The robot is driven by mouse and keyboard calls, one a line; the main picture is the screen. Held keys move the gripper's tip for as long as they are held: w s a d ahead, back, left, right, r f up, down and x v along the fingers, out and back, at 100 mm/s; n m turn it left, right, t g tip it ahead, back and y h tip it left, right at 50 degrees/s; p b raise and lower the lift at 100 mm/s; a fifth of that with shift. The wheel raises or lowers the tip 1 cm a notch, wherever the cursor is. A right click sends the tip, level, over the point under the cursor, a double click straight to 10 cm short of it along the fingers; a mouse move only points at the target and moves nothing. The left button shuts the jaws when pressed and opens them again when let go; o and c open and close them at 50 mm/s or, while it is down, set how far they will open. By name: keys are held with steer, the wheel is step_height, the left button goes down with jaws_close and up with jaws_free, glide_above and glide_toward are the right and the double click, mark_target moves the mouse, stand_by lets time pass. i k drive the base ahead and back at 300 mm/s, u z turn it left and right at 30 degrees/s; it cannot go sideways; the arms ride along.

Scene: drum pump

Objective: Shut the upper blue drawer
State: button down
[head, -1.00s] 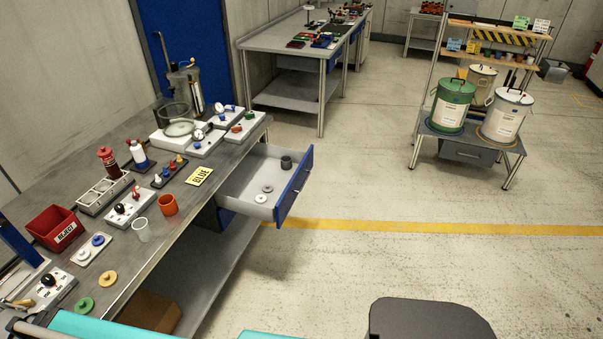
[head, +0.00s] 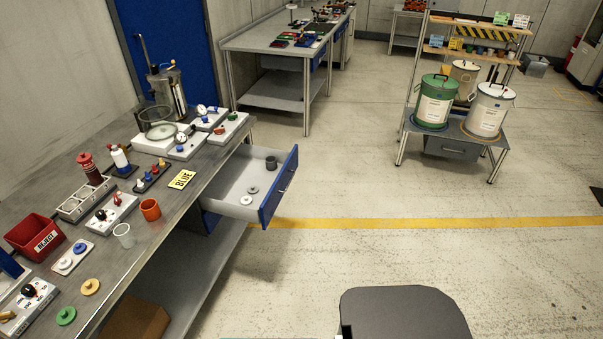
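The upper blue drawer (head: 279,187) stands pulled out from under the workbench at its far end. Its front is blue with a handle, and its inside is light grey. In it lie a dark grey cup (head: 271,162) and two small discs, one grey and one white (head: 246,200). A yellow sign reading BLUE (head: 181,180) lies on the bench top near the drawer. My gripper is not in view; only parts of my own body show at the bottom edge.
The workbench (head: 150,235) carries a red REJECT bin (head: 34,236), an orange cup (head: 150,209), a clear cup, bottles and switch boxes. A low stand (head: 447,143) with drums is at the right. The floor (head: 400,260) before the drawer is clear.

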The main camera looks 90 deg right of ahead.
mark_target(246, 167)
steer(key=z, duration=0.1)
steer(key=k, duration=1.3)
steer(key=z, duration=1.75)
steer(key=i, duration=0.95)
steer(key=z, duration=0.1)
